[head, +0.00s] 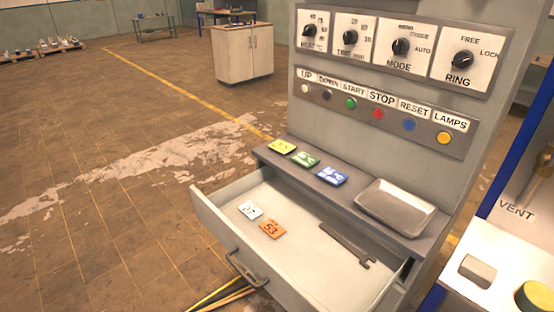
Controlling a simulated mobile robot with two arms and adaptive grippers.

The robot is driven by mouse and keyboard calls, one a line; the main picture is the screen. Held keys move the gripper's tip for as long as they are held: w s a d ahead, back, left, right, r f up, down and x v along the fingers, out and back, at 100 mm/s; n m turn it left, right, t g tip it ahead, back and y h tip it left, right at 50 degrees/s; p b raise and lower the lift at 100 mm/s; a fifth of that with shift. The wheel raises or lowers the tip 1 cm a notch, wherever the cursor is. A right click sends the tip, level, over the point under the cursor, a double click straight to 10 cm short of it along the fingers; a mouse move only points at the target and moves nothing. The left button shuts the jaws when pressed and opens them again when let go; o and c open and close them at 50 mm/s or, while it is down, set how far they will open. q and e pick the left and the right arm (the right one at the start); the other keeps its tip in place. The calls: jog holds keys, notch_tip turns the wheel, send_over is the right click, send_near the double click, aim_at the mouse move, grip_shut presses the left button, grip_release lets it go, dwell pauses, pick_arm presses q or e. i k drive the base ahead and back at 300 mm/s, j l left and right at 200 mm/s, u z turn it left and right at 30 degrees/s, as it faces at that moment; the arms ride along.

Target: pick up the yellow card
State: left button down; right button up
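The yellow card (282,146) lies flat on the grey ledge (342,197) of the control cabinet, at the ledge's left end. A green card (306,160) and a blue card (331,176) lie to its right in a row. Neither of my grippers shows in the head view.
A metal tray (396,206) sits at the ledge's right. The control panel (372,111) rises behind. Open floor lies left.

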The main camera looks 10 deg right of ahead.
aim_at(283, 147)
jog(key=i+j+z, duration=0.15)
jog(key=z, duration=0.7)
jog(key=i+j+z, duration=0.15)
jog(key=j+z, duration=0.3)
jog(key=j, duration=0.35)
jog(key=j+z, duration=0.4)
jog(key=j, duration=0.4)
jog(key=i+j, duration=0.05)
